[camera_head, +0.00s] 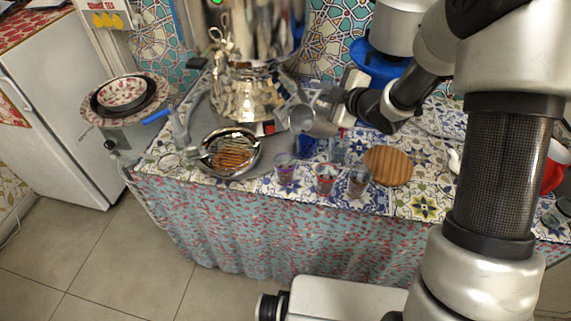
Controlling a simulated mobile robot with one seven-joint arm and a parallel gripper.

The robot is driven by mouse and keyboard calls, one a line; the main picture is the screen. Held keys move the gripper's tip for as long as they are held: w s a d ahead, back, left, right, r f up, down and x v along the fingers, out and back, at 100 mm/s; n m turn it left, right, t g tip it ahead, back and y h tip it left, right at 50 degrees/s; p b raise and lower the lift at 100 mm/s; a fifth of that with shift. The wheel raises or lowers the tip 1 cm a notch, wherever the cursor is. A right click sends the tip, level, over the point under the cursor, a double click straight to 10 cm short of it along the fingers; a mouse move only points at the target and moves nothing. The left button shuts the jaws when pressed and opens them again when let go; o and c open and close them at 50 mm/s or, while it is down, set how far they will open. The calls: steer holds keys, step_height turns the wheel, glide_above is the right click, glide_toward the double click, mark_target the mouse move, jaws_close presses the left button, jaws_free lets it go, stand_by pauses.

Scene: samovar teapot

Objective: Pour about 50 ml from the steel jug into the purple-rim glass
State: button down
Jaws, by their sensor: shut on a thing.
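The steel jug (318,125) is in the middle of the head view, held above the counter. It is tilted, with its round mouth toward the left and front. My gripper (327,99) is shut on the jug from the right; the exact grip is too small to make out. The purple-rim glass (285,170) stands upright near the counter's front edge, below and a little left of the jug's mouth. No stream of liquid can be made out, and the level in the glass is unclear.
A red-rimmed glass (326,180) and a darker-rimmed glass (358,183) stand to the right. Blue glassware (307,149) is behind. A round wooden board (388,166) lies farther right. A pan (231,153) is at left; the large samovar (243,95) stands behind.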

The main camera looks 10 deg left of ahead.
steer(key=shift+s+a+r+n+t+h+b, duration=0.35)
steer(key=shift+s+n+t+b, duration=0.25)
steer(key=shift+b, duration=1.3)
steer(key=shift+s+a+f+n+t+b, duration=0.35)
steer(key=shift+f+n+b, duration=0.25)
steer(key=shift+b, duration=1.15)
stand_by(1.1)
steer(key=r+p, duration=0.2)
steer(key=p, duration=0.1)
steer(key=w+d+r+p, duration=0.1)
steer(key=p, duration=0.1)
steer(key=shift+m, duration=0.4)
steer(key=g+p, duration=0.1)
steer(key=w+f+m+p, duration=0.1)
steer(key=p, duration=0.1)
steer(key=shift+d+f+m+g, duration=0.3)
steer(key=shift+g, duration=0.05)
steer(key=shift+f, duration=0.3)
steer(key=shift+w+r+p, duration=0.1)
steer(key=shift+p, duration=0.55)
steer(key=shift+m+g+y+p, duration=0.3)
steer(key=shift+m+y+p, duration=0.1)
steer(key=shift+y, duration=0.05)
steer(key=shift+w+d+f, duration=0.15)
steer(key=shift+w+f, duration=0.05)
steer(key=shift+f, duration=0.4)
steer(key=shift+g+p, duration=0.3)
steer(key=shift+p, duration=0.1)
